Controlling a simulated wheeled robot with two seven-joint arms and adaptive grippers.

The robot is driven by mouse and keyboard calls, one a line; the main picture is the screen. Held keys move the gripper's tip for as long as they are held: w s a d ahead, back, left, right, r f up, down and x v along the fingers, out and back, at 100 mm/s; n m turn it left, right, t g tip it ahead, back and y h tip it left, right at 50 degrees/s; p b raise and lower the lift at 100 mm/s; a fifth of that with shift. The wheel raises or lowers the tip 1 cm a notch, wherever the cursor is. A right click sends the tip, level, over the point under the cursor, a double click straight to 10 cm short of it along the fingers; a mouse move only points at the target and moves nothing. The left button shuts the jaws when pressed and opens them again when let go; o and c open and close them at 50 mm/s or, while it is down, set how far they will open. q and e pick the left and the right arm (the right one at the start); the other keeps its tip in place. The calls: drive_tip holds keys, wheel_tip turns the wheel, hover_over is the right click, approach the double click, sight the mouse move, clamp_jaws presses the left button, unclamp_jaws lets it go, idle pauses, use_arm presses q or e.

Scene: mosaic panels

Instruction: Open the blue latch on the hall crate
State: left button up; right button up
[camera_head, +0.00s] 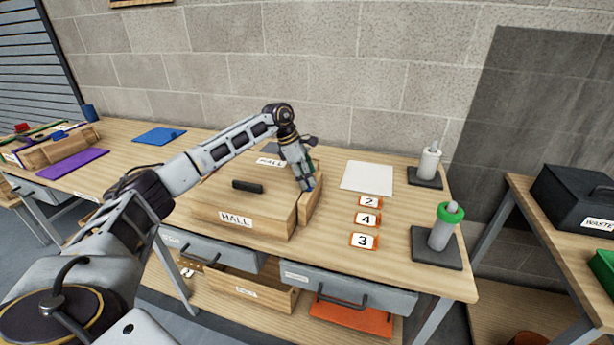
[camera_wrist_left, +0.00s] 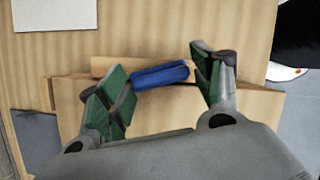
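The wooden hall crate (camera_head: 265,226) stands on the middle workbench, with a HALL label on its front and a dark handle on its closed lid. Its blue latch (camera_wrist_left: 160,75) shows in the left wrist view as a blue bar on the crate's wooden edge. My left gripper (camera_head: 306,180) is at the crate's right end, pointing down. In the left wrist view its green-padded fingers (camera_wrist_left: 160,84) are spread, one near each end of the latch. I cannot tell whether they touch it. In the head view the gripper mostly hides the latch. My right gripper is not in view.
A white sheet (camera_head: 368,177) and several numbered orange tiles (camera_head: 366,219) lie right of the crate. Two bottles on dark bases (camera_head: 437,250) stand farther right. A partly open wooden drawer (camera_head: 252,289) shows below the bench. A blue panel (camera_head: 158,136) lies at the back left.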

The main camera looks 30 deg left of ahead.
use_arm(q)
drive_tip(key=shift+o, duration=0.4)
drive_tip(key=v, duration=1.2)
drive_tip(key=shift+d, duration=0.1)
idle(0.6)
